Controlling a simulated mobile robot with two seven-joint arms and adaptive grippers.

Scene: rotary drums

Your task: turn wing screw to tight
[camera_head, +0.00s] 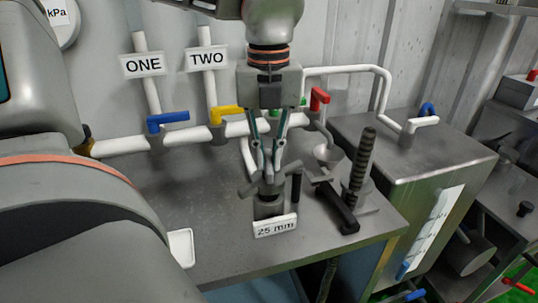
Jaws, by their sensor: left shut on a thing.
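The grey wing screw (261,187) stands upright in a short dark holder (267,208) near the front of the grey bench. A white label reading "25 mm" (275,226) is on the front of the holder. My left gripper (268,174) points down from above, with its fingers around the upper part of the screw, shut on it. The screw's wings stick out on both sides below the fingertips. The top of the screw is partly hidden by the fingers. My right gripper is not in view.
White pipes with blue (168,118), yellow (226,112) and red (319,98) valve handles run behind the gripper. A black lever (337,206) and ridged upright rod (362,160) stand close on the right. A white tray (181,247) lies front left.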

